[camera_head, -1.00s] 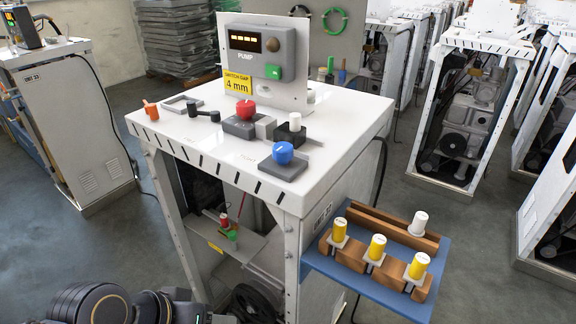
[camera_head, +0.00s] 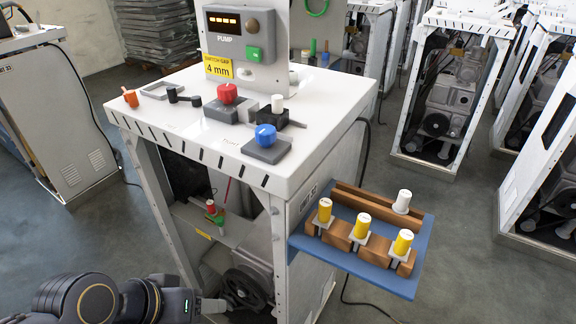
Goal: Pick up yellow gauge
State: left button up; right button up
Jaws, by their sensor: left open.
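Three yellow gauges stand upright in a row of wooden holders on the blue side shelf (camera_head: 375,279) at the right of the dispenser frame. They are the left gauge (camera_head: 325,210), the middle gauge (camera_head: 362,225) and the right gauge (camera_head: 403,242). Each has a pale square plate at its base. A white-capped piece (camera_head: 402,201) stands behind them at a wooden rail. My left gripper (camera_head: 208,306) is low at the bottom left, beside the frame's lower part, well apart from the gauges. Its jaws are open, with the fingertips only partly visible. My right gripper is not in view.
The white table top (camera_head: 190,125) carries a red knob (camera_head: 228,93), a blue knob (camera_head: 266,136) and an orange piece (camera_head: 130,97). A pump panel (camera_head: 240,35) stands at its back. A frame leg (camera_head: 279,245) stands between my left gripper and the shelf.

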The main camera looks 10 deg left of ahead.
aim_at(324, 218)
jog(key=i+l+u, duration=0.15)
jog(key=l+u, duration=0.25)
jog(key=l, duration=0.15)
jog(key=l+u, duration=0.4)
jog(key=l, duration=0.15)
jog(key=l+u, duration=0.4)
jog(key=l, duration=0.25)
jog(key=i, duration=0.05)
